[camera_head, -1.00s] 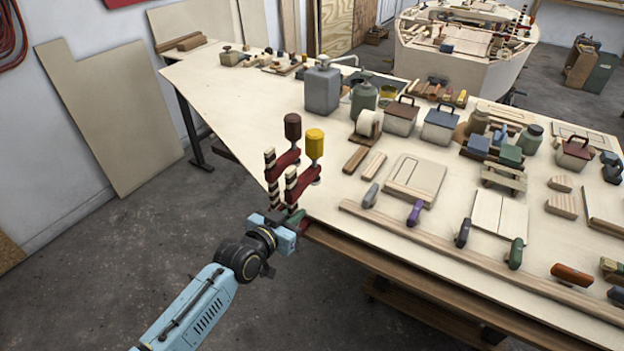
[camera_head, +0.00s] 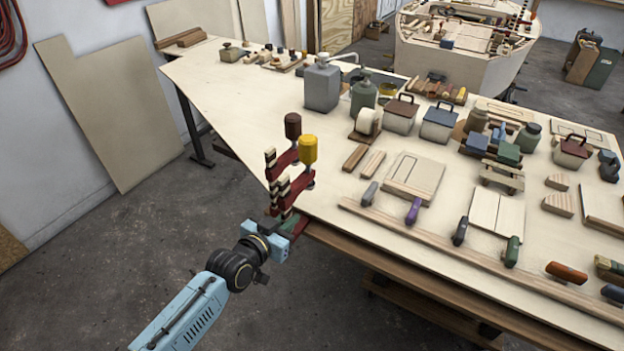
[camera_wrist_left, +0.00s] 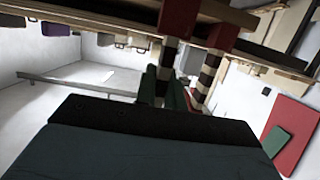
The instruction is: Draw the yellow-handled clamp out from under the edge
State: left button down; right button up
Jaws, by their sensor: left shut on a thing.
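The yellow-handled clamp (camera_head: 309,150) stands upright at the table's near left corner, with a red arm and a dark-and-light striped bar. My left gripper (camera_head: 292,226) is shut on its lower part, just outside the table edge; the fingers hide the exact grip. In the left wrist view a striped bar (camera_wrist_left: 166,55) runs down between the green fingers (camera_wrist_left: 163,88). A brown-handled clamp (camera_head: 293,126) of the same kind stands close behind at the edge; a second striped bar (camera_wrist_left: 207,72) shows beside the first. Whether the yellow-handled clamp's lower jaw is still under the edge is hidden. My right gripper is not in view.
The plywood table (camera_head: 240,110) carries a long wooden strip (camera_head: 440,240) near its front edge, with several small handled tools along it. Cans, boxes and wood blocks stand farther back.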

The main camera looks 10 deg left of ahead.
pick_arm(q)
jog(key=shift+f+p+v, duration=0.15)
jog(key=shift+p+v, duration=0.4)
jog(key=shift+v, duration=0.4)
jog(key=shift+f+p+v, duration=0.2)
jog(key=shift+p+v, duration=0.3)
jog(key=shift+v, duration=0.5)
jog(key=shift+s, duration=0.1)
notch_tip(320, 180, up, 9)
jog(key=p, duration=0.9)
jog(key=shift+f, duration=0.15)
jog(key=shift+r+p, duration=0.55)
jog(key=shift+r, duration=0.95)
notch_tip(320, 180, up, 5)
send_over(280, 190)
jog(key=s, duration=0.2)
jog(key=shift+s+a+r, duration=0.15)
jog(key=shift+a, duration=0.3)
